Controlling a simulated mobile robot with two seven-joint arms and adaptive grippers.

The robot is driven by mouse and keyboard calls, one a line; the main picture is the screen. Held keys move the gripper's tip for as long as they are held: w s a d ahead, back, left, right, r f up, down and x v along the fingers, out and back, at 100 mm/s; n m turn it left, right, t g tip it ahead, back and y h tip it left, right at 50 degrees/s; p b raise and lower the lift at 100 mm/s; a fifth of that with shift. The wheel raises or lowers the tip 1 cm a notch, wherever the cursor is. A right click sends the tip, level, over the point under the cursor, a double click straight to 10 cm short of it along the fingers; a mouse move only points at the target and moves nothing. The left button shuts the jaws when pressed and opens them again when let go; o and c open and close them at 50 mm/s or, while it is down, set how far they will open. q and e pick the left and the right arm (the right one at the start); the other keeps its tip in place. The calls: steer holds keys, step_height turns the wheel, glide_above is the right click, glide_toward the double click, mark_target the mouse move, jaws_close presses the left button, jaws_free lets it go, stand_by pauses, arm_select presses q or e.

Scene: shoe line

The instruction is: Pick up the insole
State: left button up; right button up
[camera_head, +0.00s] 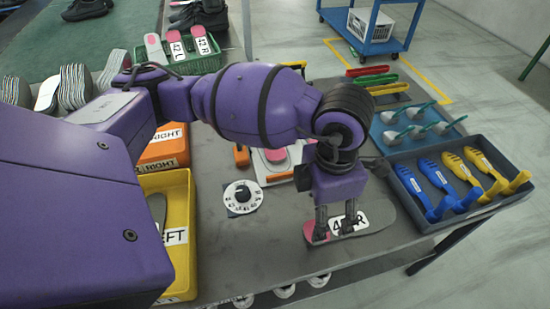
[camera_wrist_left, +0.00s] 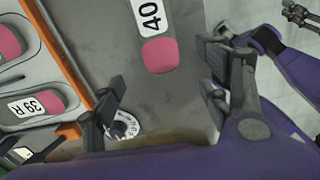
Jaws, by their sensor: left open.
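A grey insole (camera_head: 378,217) with a pink end and a white label ending in "R" lies flat on the grey table near its front right edge. In the left wrist view its label reads 40, and its pink patch (camera_wrist_left: 162,55) lies between my fingers. My left gripper (camera_head: 335,222) points down over the insole's pink end and label; its jaws (camera_wrist_left: 162,85) are open. Whether the fingers touch the insole cannot be told. What seems to be my right gripper (camera_wrist_left: 299,16) shows small at the upper right of the wrist view, its jaws unclear.
A dark tray (camera_head: 408,165) of blue and yellow tools stands close on the right. A yellow bin (camera_head: 182,230) is on the left. A white dial (camera_head: 242,197) sits left of the insole. An orange-edged holder with insoles lies behind, partly hidden by my arm. Bare table lies between dial and insole.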

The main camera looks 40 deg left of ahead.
arm_select(q)
steer(key=shift+a+f, duration=0.15)
steer(key=shift+f, duration=0.1)
step_height(320, 180, down, 7)
steer(key=shift+s+f, duration=0.1)
steer(key=c, duration=1.1)
